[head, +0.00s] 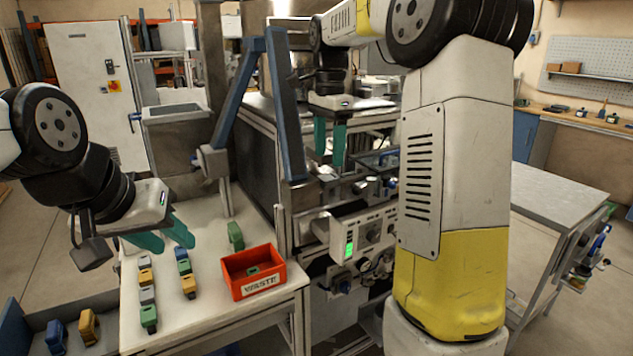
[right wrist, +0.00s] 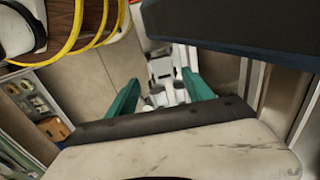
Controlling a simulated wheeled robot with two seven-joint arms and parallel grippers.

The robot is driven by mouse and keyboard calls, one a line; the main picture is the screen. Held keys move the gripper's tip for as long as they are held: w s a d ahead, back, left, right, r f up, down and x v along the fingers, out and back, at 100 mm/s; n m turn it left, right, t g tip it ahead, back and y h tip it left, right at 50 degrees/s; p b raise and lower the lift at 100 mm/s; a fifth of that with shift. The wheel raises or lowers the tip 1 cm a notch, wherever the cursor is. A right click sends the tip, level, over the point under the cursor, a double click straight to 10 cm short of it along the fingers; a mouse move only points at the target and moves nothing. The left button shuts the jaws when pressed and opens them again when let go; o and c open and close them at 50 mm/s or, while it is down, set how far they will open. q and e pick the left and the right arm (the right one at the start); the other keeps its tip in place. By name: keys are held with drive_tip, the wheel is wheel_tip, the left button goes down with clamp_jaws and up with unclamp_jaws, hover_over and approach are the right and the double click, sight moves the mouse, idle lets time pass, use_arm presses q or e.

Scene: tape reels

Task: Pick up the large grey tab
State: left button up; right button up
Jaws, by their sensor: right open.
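Small coloured tabs stand in two rows on the white table at the left of the head view. One tab in the nearer-left row looks grey (head: 147,295), between a yellow tab (head: 145,276) and a green tab (head: 148,319); I cannot tell whether it is the large one. My left gripper (head: 176,246) is open above the rows' far end, its teal fingers apart and empty. My right gripper (head: 329,161) is open over the machine; it also shows in the right wrist view (right wrist: 160,90), with whitish machine parts beyond its fingers.
A red waste bin (head: 240,291) sits at the table's right side, with a green tab (head: 235,235) behind it. A tray at lower left holds a blue piece (head: 57,336) and a yellow piece (head: 89,327). A blue frame post (head: 285,105) stands between my grippers.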

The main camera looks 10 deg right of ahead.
sight(328, 177)
drive_tip(key=f, duration=0.6)
drive_tip(key=shift+w, duration=0.25)
clamp_jaws()
